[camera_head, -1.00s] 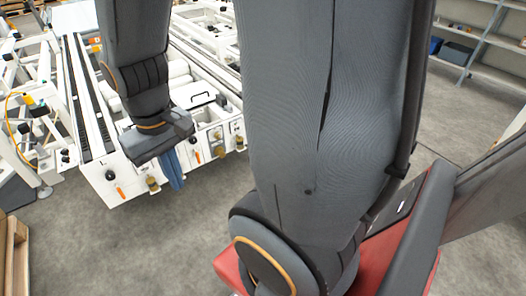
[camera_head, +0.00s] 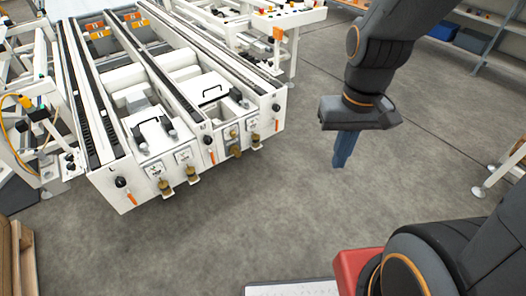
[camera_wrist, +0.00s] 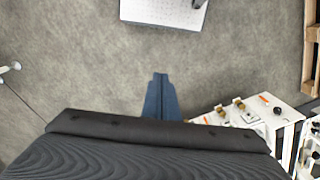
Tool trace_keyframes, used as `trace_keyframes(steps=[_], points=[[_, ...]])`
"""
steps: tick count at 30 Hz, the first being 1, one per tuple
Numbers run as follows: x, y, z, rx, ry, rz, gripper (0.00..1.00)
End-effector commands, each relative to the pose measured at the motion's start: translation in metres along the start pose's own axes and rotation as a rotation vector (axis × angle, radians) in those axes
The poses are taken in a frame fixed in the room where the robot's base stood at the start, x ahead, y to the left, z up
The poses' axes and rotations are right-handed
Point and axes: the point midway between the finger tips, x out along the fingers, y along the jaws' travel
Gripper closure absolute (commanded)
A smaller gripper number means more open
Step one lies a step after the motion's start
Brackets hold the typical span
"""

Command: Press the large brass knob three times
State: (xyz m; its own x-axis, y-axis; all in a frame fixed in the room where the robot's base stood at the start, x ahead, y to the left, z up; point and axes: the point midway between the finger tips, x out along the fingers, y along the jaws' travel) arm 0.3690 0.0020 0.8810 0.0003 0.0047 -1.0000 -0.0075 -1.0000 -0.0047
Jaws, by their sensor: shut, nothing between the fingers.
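Several brass knobs stick out from the front face of the white conveyor machine. Two are on its left section, one (camera_head: 166,188) lower and one (camera_head: 192,175) to its right. Two more sit farther right, one (camera_head: 235,150) and another (camera_head: 256,140). I cannot tell which is the large one. In the wrist view, brass knobs (camera_wrist: 239,103) show small at the right. My gripper (camera_head: 342,160) has blue fingers, shut and empty, pointing down over open floor to the right of the machine. It touches nothing. In the wrist view its fingers (camera_wrist: 160,98) are together.
The white machine (camera_head: 140,172) also carries black knobs and orange levers (camera_head: 132,198) on its front. A white control stand (camera_head: 290,20) is behind it. Shelves (camera_head: 480,40) stand at the back right. A wooden pallet (camera_head: 20,255) is at the left edge. The middle floor is clear.

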Motion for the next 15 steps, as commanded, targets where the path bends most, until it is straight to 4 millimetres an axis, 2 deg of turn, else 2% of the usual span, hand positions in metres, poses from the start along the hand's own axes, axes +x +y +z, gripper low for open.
trace_keyframes(steps=[11,15], points=[[0.000,0.000,0.000,0.000,0.000,0.000,1.00],[0.012,-0.005,-0.012,-0.009,0.019,-0.007,1.00]])
